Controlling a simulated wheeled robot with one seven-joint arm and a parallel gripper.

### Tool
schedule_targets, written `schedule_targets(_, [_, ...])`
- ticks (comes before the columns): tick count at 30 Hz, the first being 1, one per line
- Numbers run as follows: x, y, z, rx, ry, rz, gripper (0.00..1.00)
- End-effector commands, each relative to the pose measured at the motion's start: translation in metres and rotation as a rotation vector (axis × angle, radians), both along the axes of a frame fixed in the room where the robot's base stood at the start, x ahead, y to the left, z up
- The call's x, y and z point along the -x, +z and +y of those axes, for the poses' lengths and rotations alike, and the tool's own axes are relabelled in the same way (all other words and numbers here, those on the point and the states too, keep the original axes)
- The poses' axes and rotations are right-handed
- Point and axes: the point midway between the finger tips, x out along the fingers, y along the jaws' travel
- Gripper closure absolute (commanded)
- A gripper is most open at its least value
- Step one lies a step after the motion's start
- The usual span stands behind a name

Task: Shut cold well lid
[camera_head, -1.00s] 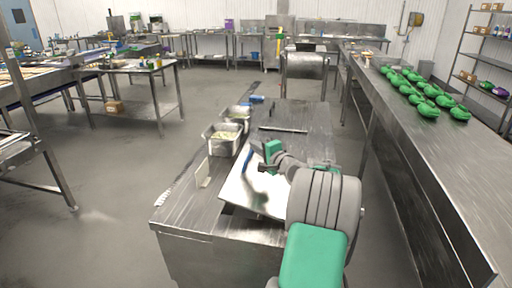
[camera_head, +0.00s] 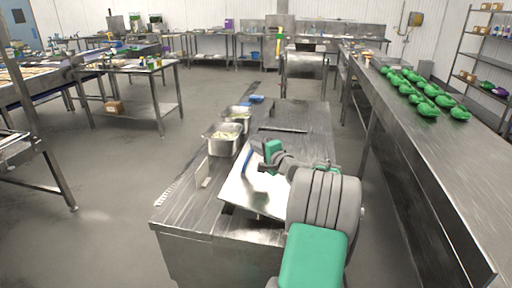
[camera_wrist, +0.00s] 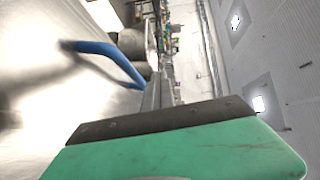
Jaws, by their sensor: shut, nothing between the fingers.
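The cold well lid (camera_head: 250,190) is a pale metal panel on the near part of the steel counter. It sits tilted, with a dark gap under its near edge. Its blue handle (camera_head: 247,160) stands at its far left side. The handle also shows as a curved blue bar in the wrist view (camera_wrist: 108,54), left of my fingers, over the blurred bright lid surface. My gripper (camera_head: 256,146) is shut and empty, just above and right of the handle. In the wrist view my gripper (camera_wrist: 154,92) appears apart from the handle. My arm hides the lid's right side.
Two metal pans (camera_head: 223,138) (camera_head: 237,113) with pale food stand along the counter's left edge. A small upright pale plate (camera_head: 203,171) is left of the lid. A dark bar (camera_head: 283,129) lies on the counter beyond. A long bench (camera_head: 440,150) with green items runs along the right.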

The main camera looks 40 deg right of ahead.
Motion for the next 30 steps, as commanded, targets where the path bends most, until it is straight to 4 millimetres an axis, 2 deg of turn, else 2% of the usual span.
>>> schedule_targets(11, [0.0, 0.0, 0.0, 0.0, 0.0, 0.0, 1.0])
schedule_targets(19, [0.0, 0.0, 0.0, 0.0, 0.0, 0.0, 0.78])
schedule_targets(26, [0.0, 0.0, 0.0, 0.0, 0.0, 0.0, 0.78])
schedule_targets(30, [0.013, 0.001, 0.0, 0.0, -0.004, 0.0, 0.78])
